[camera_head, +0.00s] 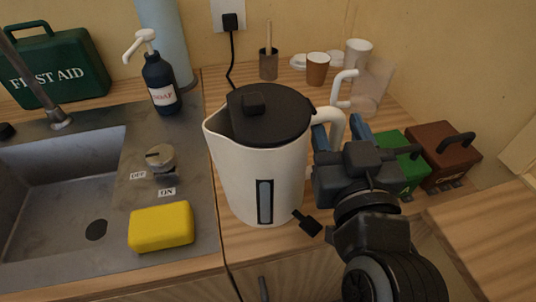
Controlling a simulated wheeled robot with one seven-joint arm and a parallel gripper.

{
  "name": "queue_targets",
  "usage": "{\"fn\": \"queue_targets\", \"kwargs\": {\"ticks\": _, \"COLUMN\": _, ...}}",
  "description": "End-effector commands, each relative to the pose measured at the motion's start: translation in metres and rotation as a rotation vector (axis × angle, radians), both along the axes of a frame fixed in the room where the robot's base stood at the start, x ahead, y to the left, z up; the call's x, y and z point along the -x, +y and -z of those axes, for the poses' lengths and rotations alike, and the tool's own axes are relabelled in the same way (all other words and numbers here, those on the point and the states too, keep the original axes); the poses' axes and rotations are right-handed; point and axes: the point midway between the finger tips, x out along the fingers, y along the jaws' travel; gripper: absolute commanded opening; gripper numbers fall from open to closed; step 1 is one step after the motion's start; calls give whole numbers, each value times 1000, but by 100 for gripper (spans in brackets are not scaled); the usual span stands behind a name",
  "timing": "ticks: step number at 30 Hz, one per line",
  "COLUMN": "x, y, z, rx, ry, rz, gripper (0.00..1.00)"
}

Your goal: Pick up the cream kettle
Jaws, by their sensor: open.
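The cream kettle (235,185) stands upright on the wooden counter, right of the sink. It has a dark lid (280,105), a spout at the upper left and a dark level window on its front. Its cream handle (333,118) is on the right side. The lower part of the handle is hidden behind my gripper.
A sink (60,205) is at left, with a yellow sponge (161,227) and a soap bottle (160,82). A first aid case (55,75) stands behind it. Cups (317,68) and a clear jug (372,85) stand behind the kettle. Green (392,147) and brown (440,150) boxes are at right.

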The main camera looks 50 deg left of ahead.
Motion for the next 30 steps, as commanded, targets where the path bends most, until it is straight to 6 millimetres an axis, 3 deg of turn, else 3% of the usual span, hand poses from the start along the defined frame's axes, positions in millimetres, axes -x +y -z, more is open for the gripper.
{"fn": "queue_targets", "kwargs": {"ticks": 10, "x": -5, "y": 8, "z": 0, "rx": -1, "ry": -1, "rz": 0, "gripper": 50}}
{"fn": "queue_targets", "kwargs": {"ticks": 26, "x": -5, "y": 8, "z": 0, "rx": -1, "ry": 1, "rz": 0, "gripper": 0}}
{"fn": "queue_targets", "kwargs": {"ticks": 30, "x": -5, "y": 8, "z": 0, "rx": -1, "ry": 1, "rz": 0, "gripper": 0}}
